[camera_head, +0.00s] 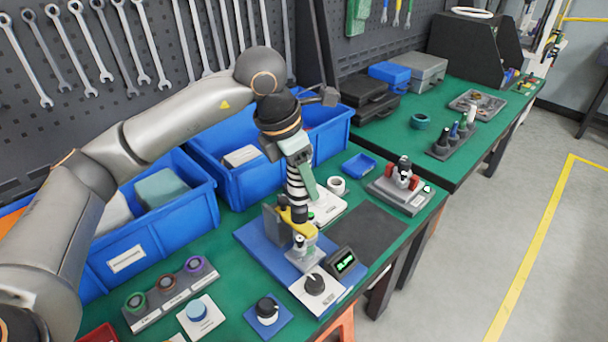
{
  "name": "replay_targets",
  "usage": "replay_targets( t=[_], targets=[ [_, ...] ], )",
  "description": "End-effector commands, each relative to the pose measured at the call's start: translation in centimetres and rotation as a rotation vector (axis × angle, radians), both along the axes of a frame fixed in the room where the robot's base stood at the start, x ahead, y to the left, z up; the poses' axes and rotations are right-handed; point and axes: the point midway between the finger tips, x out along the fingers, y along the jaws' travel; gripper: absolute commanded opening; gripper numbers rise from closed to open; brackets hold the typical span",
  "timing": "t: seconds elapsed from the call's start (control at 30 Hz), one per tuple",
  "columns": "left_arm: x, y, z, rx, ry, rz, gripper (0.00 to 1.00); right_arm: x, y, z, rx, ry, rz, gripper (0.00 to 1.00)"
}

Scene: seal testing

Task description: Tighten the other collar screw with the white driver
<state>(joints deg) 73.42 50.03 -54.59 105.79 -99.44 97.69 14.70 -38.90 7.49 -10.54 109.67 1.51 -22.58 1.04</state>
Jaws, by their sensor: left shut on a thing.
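My left gripper (289,149) comes in from the upper left and points down above the test fixture. It is shut on a black-and-white banded upright shaft, which I take to be the white driver (296,187). The driver's lower end meets the yellow part (298,224) of the fixture. The fixture stands on a blue base plate (255,240), with a grey upright and a clear and metal body (302,251) below the yellow part. The collar screws are too small or hidden to make out, so I cannot tell whether the tip sits in one. My right gripper is out of view.
A black knob (314,285) and a lit display (344,262) stand at the fixture's front. Blue bins (207,157) stand behind. A rack with coloured rings (169,295) is front left. A dark mat (364,231) lies bare to the right, before a grey-and-red device (402,185).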

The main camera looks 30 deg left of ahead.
Motion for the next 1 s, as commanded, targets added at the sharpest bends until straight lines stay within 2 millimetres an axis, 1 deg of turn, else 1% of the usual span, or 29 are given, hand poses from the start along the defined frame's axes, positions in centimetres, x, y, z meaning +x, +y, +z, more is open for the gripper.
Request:
replay_targets(
  t=[0.07,0.17,0.37,0.6,0.7,1.0],
  targets=[
    [0.1,0.0,0.2,-0.002,-0.003,0.020,0.00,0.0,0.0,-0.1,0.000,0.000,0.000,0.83],
    [0.1,0.1,-0.2,-0.002,-0.003,0.026,0.00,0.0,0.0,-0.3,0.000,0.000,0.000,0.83],
    [0.1,0.1,-1.8,-0.001,-0.003,0.024,0.00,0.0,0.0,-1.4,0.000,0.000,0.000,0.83],
    [0.1,0.1,-4.0,0.000,-0.002,0.023,0.00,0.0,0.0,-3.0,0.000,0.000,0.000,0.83],
    [0.1,0.1,-4.6,-0.002,-0.003,0.023,0.00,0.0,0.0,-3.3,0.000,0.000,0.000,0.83],
    [0.1,0.1,-4.8,-0.002,-0.003,0.023,0.00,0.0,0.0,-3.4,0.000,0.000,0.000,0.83]
  ],
)
